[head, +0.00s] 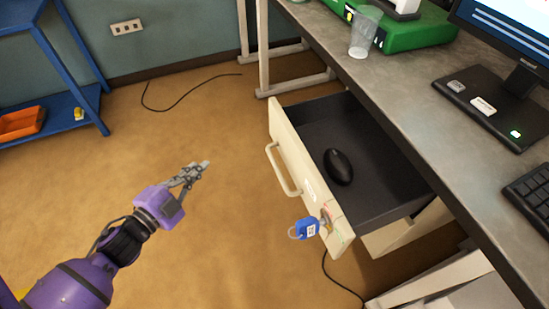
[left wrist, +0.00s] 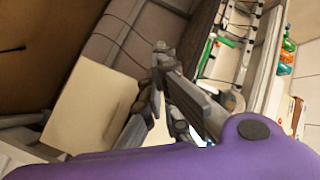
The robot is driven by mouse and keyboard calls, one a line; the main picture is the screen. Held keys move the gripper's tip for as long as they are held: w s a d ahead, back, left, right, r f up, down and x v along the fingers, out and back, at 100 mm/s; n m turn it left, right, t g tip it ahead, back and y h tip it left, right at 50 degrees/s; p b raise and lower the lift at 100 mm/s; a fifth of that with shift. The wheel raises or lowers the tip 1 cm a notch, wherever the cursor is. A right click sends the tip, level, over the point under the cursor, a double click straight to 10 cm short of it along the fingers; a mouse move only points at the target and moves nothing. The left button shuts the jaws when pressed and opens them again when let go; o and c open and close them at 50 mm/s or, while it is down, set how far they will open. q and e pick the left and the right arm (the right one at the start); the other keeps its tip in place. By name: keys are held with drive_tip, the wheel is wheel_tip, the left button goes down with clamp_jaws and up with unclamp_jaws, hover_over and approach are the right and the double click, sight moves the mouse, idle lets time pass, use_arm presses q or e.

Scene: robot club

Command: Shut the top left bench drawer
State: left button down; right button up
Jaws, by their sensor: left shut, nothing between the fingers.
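The bench drawer (head: 283,130) stands pulled out from under the bench, with a cream front, a pale bar handle (head: 283,170) and a dark inside. A black computer mouse (head: 338,166) lies in it. A blue key tag (head: 305,228) hangs at the near end of the front. My left gripper (head: 206,165) is shut and empty, left of the drawer front and apart from it. Its fingers also show in the left wrist view (left wrist: 160,48). A cream panel (left wrist: 92,108) shows there to their left; I cannot tell which part it is. My right gripper is not in view.
The grey bench top (head: 405,95) carries a clear cup (head: 364,32), a green device (head: 415,27), a monitor and a keyboard (head: 530,195). A blue shelf (head: 75,100) with an orange bin (head: 20,123) stands far left. The floor before the drawer is clear.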

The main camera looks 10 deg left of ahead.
use_arm(q)
drive_tip(key=w+d+r+m+h+b, duration=0.1)
drive_tip(key=w+d+r+m+h, duration=0.1)
drive_tip(key=w+r+m+h, duration=0.25)
drive_tip(key=m+g+h, duration=0.5)
drive_tip(key=m+g, duration=0.1)
drive_tip(key=m, duration=0.5)
approach(285, 144)
drive_tip(key=shift+n, duration=0.25)
drive_tip(key=p+x, duration=0.1)
drive_tip(key=x, duration=0.5)
drive_tip(key=shift+w+f, duration=0.1)
drive_tip(key=shift+w, duration=0.05)
drive_tip(key=shift+w+d, duration=0.2)
drive_tip(key=shift+d, duration=0.1)
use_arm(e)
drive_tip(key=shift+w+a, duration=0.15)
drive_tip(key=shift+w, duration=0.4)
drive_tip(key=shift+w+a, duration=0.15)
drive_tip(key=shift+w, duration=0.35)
use_arm(q)
drive_tip(key=shift+d, duration=0.1)
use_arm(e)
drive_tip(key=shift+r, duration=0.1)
